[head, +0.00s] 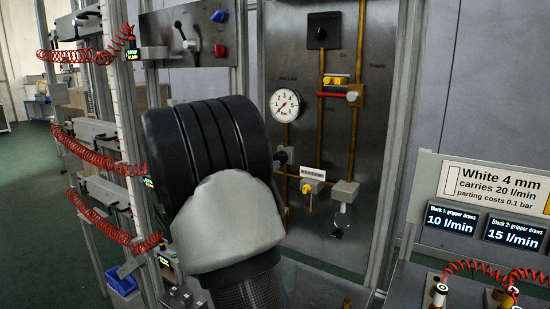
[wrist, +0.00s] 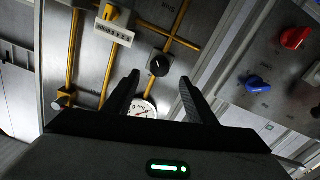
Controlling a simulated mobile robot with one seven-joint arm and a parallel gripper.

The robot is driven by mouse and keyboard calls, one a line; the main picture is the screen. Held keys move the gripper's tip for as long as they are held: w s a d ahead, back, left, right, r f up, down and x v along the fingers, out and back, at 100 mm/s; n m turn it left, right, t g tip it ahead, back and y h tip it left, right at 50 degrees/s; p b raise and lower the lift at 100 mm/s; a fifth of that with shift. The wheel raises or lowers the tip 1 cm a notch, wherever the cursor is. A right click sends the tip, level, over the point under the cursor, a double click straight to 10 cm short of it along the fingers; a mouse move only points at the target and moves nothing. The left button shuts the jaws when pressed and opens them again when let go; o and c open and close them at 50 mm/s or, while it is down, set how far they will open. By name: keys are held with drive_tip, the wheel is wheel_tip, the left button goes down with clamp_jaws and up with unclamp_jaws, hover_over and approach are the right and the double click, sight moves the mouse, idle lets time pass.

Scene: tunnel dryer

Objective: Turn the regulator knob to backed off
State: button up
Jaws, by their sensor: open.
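The regulator knob (wrist: 159,64) is a round black knob with a pale pointer mark, below the gauge on the grey panel. In the wrist view, which is turned roughly upside down, it shows between and just beyond the fingertips of my open gripper (wrist: 158,78). No contact with the knob is visible, and the gap to it is hard to judge. In the head view the knob (head: 283,156) is partly hidden by my arm, and my fingers are hidden. The round white gauge (head: 285,105) is clear there; in the wrist view the gauge (wrist: 143,108) is partly covered.
A labelled yellow fitting (head: 312,173) sits right of and below the knob, among brass pipes. A black switch (head: 321,32) is higher up. Blue (head: 219,16) and red (head: 219,50) knobs are on the panel to the left. Red coiled hoses (head: 95,145) hang at far left.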

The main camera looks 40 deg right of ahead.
sight(281, 158)
drive_tip(key=p+x, duration=0.1)
drive_tip(key=x, duration=0.7)
drive_tip(key=shift+d+p, duration=0.15)
drive_tip(key=shift+p, duration=0.25)
drive_tip(key=shift+w, duration=0.1)
drive_tip(key=shift+f, duration=0.1)
drive_tip(key=c, duration=1)
